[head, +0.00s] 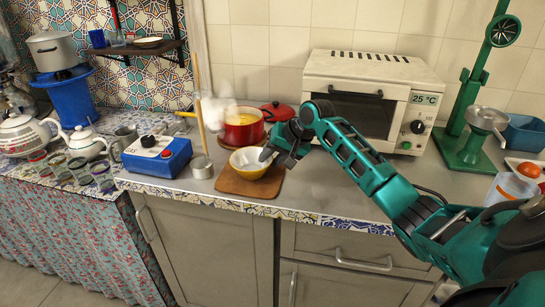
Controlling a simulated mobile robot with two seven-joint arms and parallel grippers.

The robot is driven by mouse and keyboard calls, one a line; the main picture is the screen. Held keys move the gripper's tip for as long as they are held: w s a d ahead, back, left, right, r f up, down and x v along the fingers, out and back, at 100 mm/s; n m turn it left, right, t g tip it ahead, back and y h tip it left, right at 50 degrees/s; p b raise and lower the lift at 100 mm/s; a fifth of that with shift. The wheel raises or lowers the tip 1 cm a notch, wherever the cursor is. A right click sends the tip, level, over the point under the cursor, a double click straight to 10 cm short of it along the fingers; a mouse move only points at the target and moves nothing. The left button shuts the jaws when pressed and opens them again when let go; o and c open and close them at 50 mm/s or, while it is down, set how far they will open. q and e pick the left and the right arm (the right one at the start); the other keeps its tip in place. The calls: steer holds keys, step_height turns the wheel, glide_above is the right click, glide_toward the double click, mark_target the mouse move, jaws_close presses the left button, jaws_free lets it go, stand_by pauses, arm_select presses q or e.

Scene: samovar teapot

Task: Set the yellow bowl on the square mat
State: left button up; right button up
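The yellow bowl (248,170), pale inside, shows upright over the brown square mat (232,186) on the counter. I cannot tell whether its base touches the mat. My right gripper (268,156) is at the bowl's right rim, with its fingers pointing down and left. The fingers are small and dark, so I cannot tell whether they are shut on the rim. My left gripper is not in view.
A red pot (243,128) with yellow contents stands behind the bowl, with steam above it. A small metal cup (202,167) and a blue burner (157,155) stand to the left. A white oven (368,95) stands behind my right arm.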

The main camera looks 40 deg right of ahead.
steer(key=shift+r, duration=0.15)
steer(key=p+v, duration=0.1)
steer(key=v, duration=1.1)
steer(key=shift+d, duration=0.1)
